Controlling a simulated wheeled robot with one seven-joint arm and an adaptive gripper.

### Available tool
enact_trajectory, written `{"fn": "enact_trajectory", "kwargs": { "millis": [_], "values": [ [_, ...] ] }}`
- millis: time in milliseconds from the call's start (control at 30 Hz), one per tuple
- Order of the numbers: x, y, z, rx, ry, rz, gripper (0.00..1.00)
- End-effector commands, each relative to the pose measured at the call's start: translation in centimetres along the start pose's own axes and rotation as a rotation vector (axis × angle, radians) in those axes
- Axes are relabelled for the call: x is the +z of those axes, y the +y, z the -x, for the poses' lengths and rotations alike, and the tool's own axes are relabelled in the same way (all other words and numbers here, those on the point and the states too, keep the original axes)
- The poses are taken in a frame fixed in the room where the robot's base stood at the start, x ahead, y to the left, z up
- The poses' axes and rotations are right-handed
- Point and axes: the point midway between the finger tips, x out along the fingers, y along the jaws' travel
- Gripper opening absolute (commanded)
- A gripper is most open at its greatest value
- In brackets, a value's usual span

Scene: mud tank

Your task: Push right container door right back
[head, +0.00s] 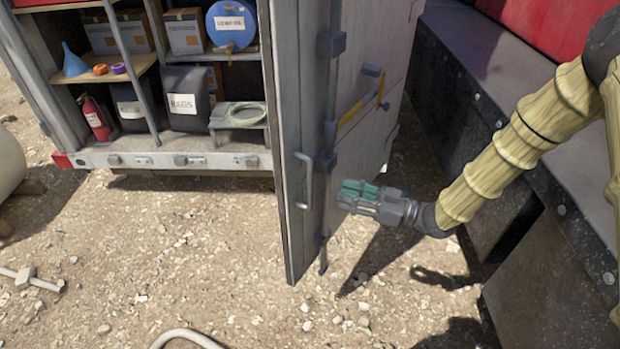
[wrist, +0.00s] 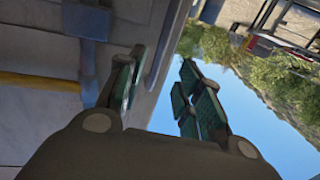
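The right container door (head: 301,90) is a tall grey panel standing swung open, with a handle (head: 304,181) near its edge and locking bars on its right face. My gripper (head: 347,194) is at the lower part of that right face, beside the bar. The left finger is in front of the door (wrist: 40,125); the right finger shows against the sky past the door's edge. Whether the fingers touch the door cannot be told.
The open container (head: 170,158) at the left holds shelves with boxes, a blue drum and a fire extinguisher (head: 97,119). A dark metal tank side (head: 500,105) stands behind my arm at the right. Gravel ground (head: 190,240) in front is mostly clear.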

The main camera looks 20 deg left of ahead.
Motion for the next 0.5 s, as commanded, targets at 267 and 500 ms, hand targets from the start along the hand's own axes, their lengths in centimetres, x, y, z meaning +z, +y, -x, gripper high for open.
{"fn": "enact_trajectory", "kwargs": {
  "millis": [267, 500],
  "values": [
    [-0.4, -0.1, -3.1, -0.006, 0.001, 0.001, 0.35],
    [-0.4, -0.1, -7.0, -0.006, 0.0, 0.003, 0.35]
  ]
}}
